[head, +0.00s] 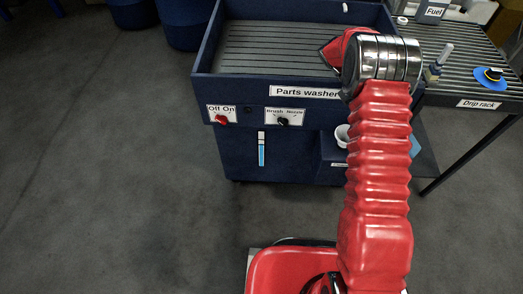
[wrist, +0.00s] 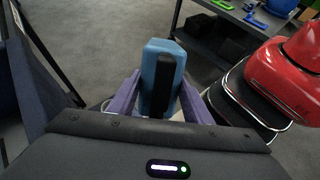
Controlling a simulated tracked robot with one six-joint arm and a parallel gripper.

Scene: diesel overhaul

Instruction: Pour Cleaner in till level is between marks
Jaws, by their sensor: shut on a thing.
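The parts washer (head: 232,88) is a dark blue cabinet with a ribbed basin. On its front a sight gauge (head: 261,150) shows blue liquid, with a pale strip above; its marks are too small to read. A white round opening (head: 342,132), perhaps the fill inlet, shows low on the front, partly hidden by my arm. In the wrist view my gripper (wrist: 157,98) has its purple fingers shut on a blue container (wrist: 157,60) with a black strip, likely the Cleaner. No label shows on it. In the head view my arm hides my gripper.
A red Off/On knob (head: 221,119) and a black Brush/Nozzle knob (head: 283,121) are on the washer front. Open grey floor lies left.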

